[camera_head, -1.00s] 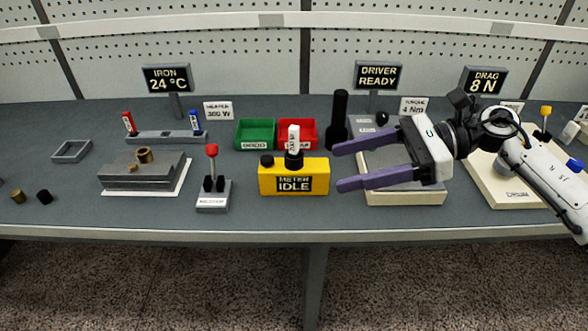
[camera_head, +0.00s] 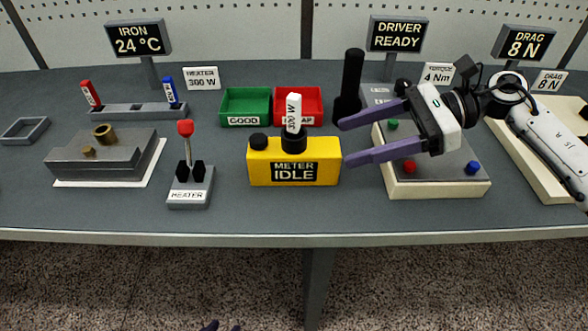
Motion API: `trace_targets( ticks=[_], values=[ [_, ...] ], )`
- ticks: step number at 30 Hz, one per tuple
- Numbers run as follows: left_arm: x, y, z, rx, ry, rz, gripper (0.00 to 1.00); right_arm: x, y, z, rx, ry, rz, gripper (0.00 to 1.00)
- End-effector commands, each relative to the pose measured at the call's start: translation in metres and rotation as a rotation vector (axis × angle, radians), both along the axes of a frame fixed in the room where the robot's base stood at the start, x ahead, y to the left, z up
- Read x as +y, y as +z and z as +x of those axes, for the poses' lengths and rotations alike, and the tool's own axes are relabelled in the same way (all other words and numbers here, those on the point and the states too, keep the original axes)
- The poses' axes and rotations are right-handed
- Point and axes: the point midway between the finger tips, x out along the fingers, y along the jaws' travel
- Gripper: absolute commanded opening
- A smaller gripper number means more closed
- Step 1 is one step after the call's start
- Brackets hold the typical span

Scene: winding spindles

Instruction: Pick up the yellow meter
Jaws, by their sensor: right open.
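The yellow meter (camera_head: 260,175) stands upright on the bench near its front middle, with a dark METER IDLE display, a black knob on top and a white tag marked 300 W above a black round part. My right gripper (camera_head: 343,142), with two purple fingers, is open and empty. In the picture its fingertips point left, just beside the meter's right end; whether they touch it I cannot tell. Of my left gripper (camera_head: 210,326), only a small dark tip shows at the bottom edge, so its opening is hidden.
A heater switch block (camera_head: 188,190) stands left of the meter. Green (camera_head: 245,121) and red (camera_head: 297,120) bins sit behind it. A black cylinder (camera_head: 352,75) stands behind my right fingers. A cream-edged box (camera_head: 436,189) lies under my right gripper. The bench's front edge (camera_head: 300,239) is clear.

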Motion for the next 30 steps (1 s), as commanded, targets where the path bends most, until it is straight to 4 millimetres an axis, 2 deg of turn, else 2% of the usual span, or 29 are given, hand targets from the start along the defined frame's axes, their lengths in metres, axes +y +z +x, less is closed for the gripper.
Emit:
trace_targets(
  ticks=[1,5,12,20,27,30],
  values=[
    [-0.001,-0.009,0.001,-0.003,0.000,0.000,0.31,0.000,-0.011,0.000,0.000,0.000,0.000,0.65],
    [-0.002,-0.012,0.001,0.002,-0.002,0.000,0.31,0.003,-0.016,0.000,0.000,0.001,0.001,0.65],
    [-0.002,-0.002,0.002,-0.004,0.001,-0.003,0.31,0.034,-0.027,-0.001,0.002,0.002,0.001,0.65],
    [-0.001,0.001,0.003,-0.008,0.004,-0.005,0.31,0.055,-0.035,-0.002,0.001,0.001,0.001,0.65],
    [0.001,0.007,0.003,-0.008,0.010,-0.006,0.31,0.087,-0.049,-0.005,0.002,0.001,0.001,0.65],
    [0.002,0.006,0.003,-0.005,0.012,-0.004,0.31,0.094,-0.052,-0.005,0.000,0.000,0.002,0.65]
  ],
)
